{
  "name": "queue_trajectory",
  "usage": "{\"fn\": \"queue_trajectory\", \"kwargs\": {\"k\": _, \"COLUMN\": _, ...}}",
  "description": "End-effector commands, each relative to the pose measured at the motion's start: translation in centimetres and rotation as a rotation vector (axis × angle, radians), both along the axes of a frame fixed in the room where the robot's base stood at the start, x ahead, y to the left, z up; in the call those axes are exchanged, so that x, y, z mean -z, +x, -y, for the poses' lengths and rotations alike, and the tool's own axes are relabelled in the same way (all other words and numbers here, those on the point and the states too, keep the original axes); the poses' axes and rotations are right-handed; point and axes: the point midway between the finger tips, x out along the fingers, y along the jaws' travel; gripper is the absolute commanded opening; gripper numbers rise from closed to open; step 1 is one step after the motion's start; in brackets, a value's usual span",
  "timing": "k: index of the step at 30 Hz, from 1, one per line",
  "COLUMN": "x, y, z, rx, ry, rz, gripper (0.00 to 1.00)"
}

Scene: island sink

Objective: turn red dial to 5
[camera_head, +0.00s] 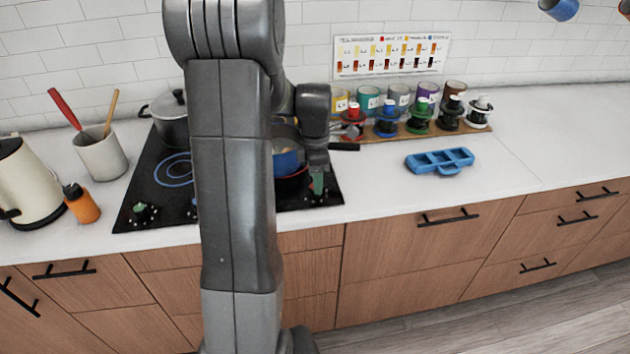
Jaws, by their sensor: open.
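My gripper (318,186) points down over the right front corner of the black cooktop (132,205). It is open, with a small greenish piece at its tips; I cannot tell whether that is a dial or part of the gripper. No red dial can be made out; my arm covers the middle of the cooktop's front strip. A dark dial with a green top (144,210) shows at the front left of the cooktop. A blue-marked dial (194,208) shows partly beside my arm. A red ring (303,173) shows at the right burner, under a blue pot (287,161).
A grey pot (170,122) stands at the back left of the cooktop. A utensil crock (103,155), orange bottle (82,204) and cream kettle (27,182) stand left. Cups and coloured holders line a wooden board (375,137). A blue tray (441,169) lies on the counter, with clear space around it.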

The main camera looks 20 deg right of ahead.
Motion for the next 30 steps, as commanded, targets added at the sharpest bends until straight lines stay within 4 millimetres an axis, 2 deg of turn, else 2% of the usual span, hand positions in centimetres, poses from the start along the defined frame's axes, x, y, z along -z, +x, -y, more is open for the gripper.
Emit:
{"fn": "queue_trajectory", "kwargs": {"k": 3, "x": 1.5, "y": 0.0, "z": 0.0, "rx": 0.0, "ry": 0.0, "rz": -0.001, "gripper": 0.53}}
{"fn": "queue_trajectory", "kwargs": {"k": 6, "x": 2.1, "y": 0.0, "z": 0.0, "rx": 0.0, "ry": 0.0, "rz": 0.0, "gripper": 0.53}}
{"fn": "queue_trajectory", "kwargs": {"k": 16, "x": 2.4, "y": 0.0, "z": 0.0, "rx": 0.0, "ry": 0.0, "rz": 0.001, "gripper": 0.53}}
{"fn": "queue_trajectory", "kwargs": {"k": 23, "x": 2.4, "y": 0.0, "z": 0.0, "rx": 0.0, "ry": 0.0, "rz": 0.001, "gripper": 0.08}}
{"fn": "queue_trajectory", "kwargs": {"k": 30, "x": 2.4, "y": 0.0, "z": 0.0, "rx": 0.014, "ry": 0.0, "rz": 0.001, "gripper": 0.08}}
